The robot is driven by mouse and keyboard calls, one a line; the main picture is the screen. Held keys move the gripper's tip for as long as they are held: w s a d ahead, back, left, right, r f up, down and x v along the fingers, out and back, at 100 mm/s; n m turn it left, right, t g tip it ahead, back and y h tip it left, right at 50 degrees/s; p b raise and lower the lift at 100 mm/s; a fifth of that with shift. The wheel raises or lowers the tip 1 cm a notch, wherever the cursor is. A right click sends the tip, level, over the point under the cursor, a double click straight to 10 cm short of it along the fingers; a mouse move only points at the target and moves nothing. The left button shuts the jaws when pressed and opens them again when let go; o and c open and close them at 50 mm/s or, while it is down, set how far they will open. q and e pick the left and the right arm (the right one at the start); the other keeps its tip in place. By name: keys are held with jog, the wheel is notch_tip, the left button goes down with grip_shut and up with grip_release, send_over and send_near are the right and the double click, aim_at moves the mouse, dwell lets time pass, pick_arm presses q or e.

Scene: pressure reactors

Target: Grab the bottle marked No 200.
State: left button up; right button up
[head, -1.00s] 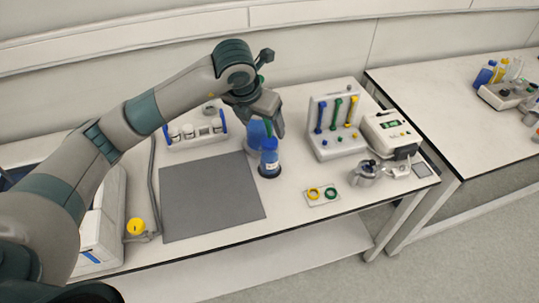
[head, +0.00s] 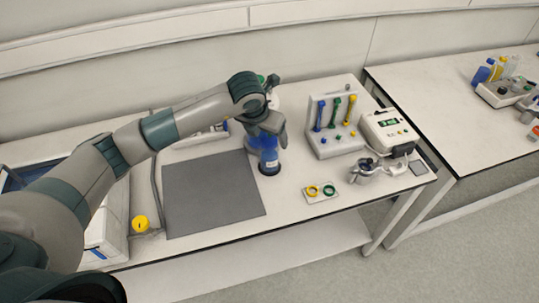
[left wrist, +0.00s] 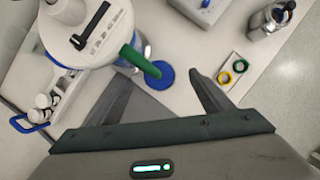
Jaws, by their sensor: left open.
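A blue bottle with a white label (head: 269,167) stands upright near the middle of the bench, beside the right edge of the grey mat. The writing on its label is too small to read. My left gripper (head: 268,139) is over it and hides its top in the head view. In the left wrist view, the round blue cap (left wrist: 160,75) shows between and just ahead of the fingertips of my open left gripper (left wrist: 160,86). No contact is visible. My right gripper is not in view.
A large white lid with black and green handles (left wrist: 95,35) is close on the left in the left wrist view. A tool stand (head: 335,120), a white device (head: 389,132) and a ring plate (head: 320,192) are on the right. The grey mat (head: 210,195) is clear.

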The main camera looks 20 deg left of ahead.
aim_at(269, 139)
pick_arm(q)
jog(key=shift+w+f+p, duration=0.3)
jog(key=shift+f+p, duration=0.3)
jog(key=shift+p, duration=0.05)
jog(key=shift+p+x, duration=0.55)
jog(key=shift+x, duration=1.25)
jog(key=shift+a, duration=0.1)
jog(key=shift+c, duration=0.2)
jog(key=c, duration=1.8)
jog(key=shift+r, duration=0.1)
